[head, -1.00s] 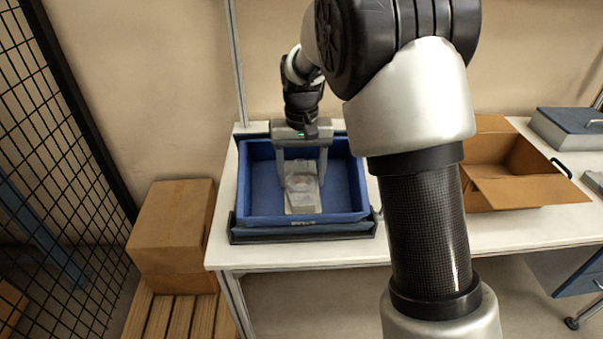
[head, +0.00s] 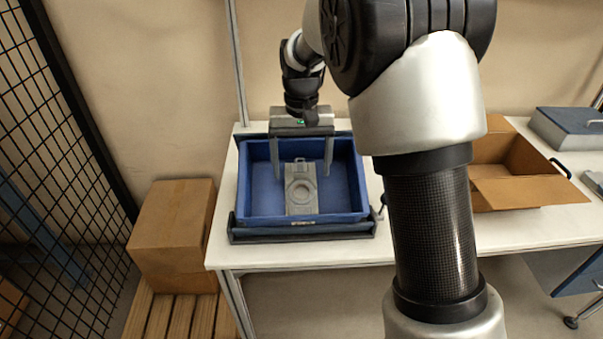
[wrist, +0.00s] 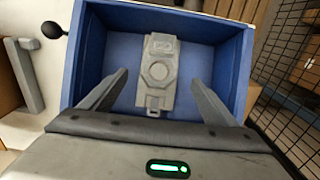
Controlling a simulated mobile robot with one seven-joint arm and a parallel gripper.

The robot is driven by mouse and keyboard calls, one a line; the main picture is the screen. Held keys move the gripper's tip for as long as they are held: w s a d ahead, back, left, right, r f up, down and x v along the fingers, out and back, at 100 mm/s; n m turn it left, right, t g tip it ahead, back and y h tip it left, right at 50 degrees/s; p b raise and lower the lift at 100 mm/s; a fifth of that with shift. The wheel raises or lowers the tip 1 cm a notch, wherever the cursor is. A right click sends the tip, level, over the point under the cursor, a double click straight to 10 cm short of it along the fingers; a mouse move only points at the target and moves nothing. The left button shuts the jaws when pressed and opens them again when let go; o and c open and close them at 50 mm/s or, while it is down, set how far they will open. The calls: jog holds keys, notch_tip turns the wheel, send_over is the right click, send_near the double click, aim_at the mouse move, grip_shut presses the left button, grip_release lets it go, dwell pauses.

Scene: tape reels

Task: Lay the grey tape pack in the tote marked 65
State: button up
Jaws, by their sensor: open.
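The grey tape pack (head: 301,190) lies flat on the floor of the blue tote (head: 345,216), near its middle. It also shows in the wrist view (wrist: 159,72), with a round hub on its upper face. The tote's front label is too small to read in the head view. My gripper (head: 302,172) is open and empty above the tote. In the wrist view its two fingers (wrist: 158,92) stand wide apart on either side of the pack, and neither touches it.
The tote stands in a dark tray on the white table (head: 420,236). An open cardboard box (head: 530,190) and a blue-lidded case (head: 570,128) are to the right. A closed carton (head: 172,232) and a black mesh fence (head: 60,130) are at the left.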

jog(key=s+d+r+t, duration=0.1)
jog(key=s+d+r, duration=0.15)
jog(key=r, duration=0.45)
jog(key=s+d+r, duration=0.1)
jog(key=s+r, duration=0.2)
jog(key=r, duration=0.4)
jog(key=s+d+t, duration=0.2)
jog(key=s+d, duration=0.2)
jog(key=s, duration=0.6)
jog(key=s+d+t, duration=0.3)
jog(key=s, duration=0.8)
jog(key=r+p, duration=0.2)
jog(key=p, duration=0.1)
jog(key=r+p, duration=0.2)
jog(key=shift+w+d, duration=0.15)
jog(key=shift+w, duration=0.1)
